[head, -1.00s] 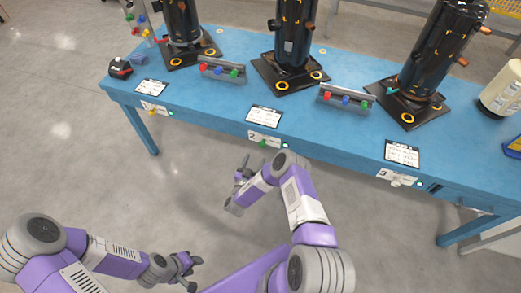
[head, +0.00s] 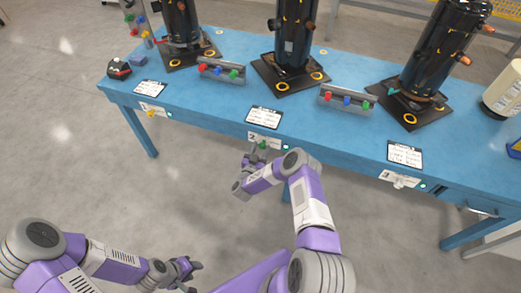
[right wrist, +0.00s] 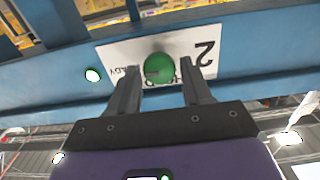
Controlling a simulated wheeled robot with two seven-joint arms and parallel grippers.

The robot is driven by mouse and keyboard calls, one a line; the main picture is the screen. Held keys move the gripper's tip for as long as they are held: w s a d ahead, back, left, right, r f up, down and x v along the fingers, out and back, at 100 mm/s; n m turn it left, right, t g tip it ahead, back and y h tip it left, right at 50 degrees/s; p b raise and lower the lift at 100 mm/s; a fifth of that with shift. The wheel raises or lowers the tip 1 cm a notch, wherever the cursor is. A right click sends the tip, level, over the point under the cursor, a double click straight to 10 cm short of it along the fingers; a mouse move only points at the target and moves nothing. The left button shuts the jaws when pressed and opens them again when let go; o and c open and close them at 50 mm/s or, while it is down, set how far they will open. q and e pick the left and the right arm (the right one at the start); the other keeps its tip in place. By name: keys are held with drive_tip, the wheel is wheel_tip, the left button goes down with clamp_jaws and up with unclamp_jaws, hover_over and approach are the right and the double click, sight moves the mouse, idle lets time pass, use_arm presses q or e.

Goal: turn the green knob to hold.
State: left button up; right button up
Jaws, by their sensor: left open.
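The green knob (head: 263,144) sits on a white plate marked 2 on the table's front edge. In the right wrist view the knob (right wrist: 159,68) is round with a dark mark on its face, and the plate (right wrist: 118,56) appears upside down. Part of the plate's lettering is hidden behind the knob and fingers. My right gripper (head: 255,154) is at the knob. Its two fingers are apart, one on each side of the knob, with a gap visible on both sides. My left gripper (head: 192,276) is open and empty, low and away from the table.
The blue table (head: 205,108) bears black compressors and racks of coloured knobs. A yellow knob (head: 151,113) and a white knob (head: 399,182) sit on other plates along the front edge. A lit green lamp (right wrist: 92,75) is beside the plate. The floor in front is clear.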

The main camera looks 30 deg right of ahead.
drive_tip(key=c, duration=0.7)
drive_tip(key=shift+n, duration=0.3)
drive_tip(key=n+p, duration=0.1)
drive_tip(key=n, duration=0.1)
drive_tip(key=shift+a+r+n, duration=0.1)
drive_tip(key=shift+n, duration=0.3)
drive_tip(key=n, duration=0.3)
drive_tip(key=shift+w+n+p, duration=0.1)
drive_tip(key=shift+n+p, duration=0.2)
drive_tip(key=shift+p, duration=0.05)
drive_tip(key=n, duration=0.3)
drive_tip(key=n+b, duration=0.1)
drive_tip(key=shift+f+n, duration=0.25)
drive_tip(key=shift+n, duration=0.05)
drive_tip(key=n+b, duration=0.1)
drive_tip(key=n, duration=0.3)
drive_tip(key=shift+f+b, duration=0.1)
drive_tip(key=shift+b, duration=0.25)
drive_tip(key=shift+n+b, duration=0.45)
drive_tip(key=shift+n, duration=0.75)
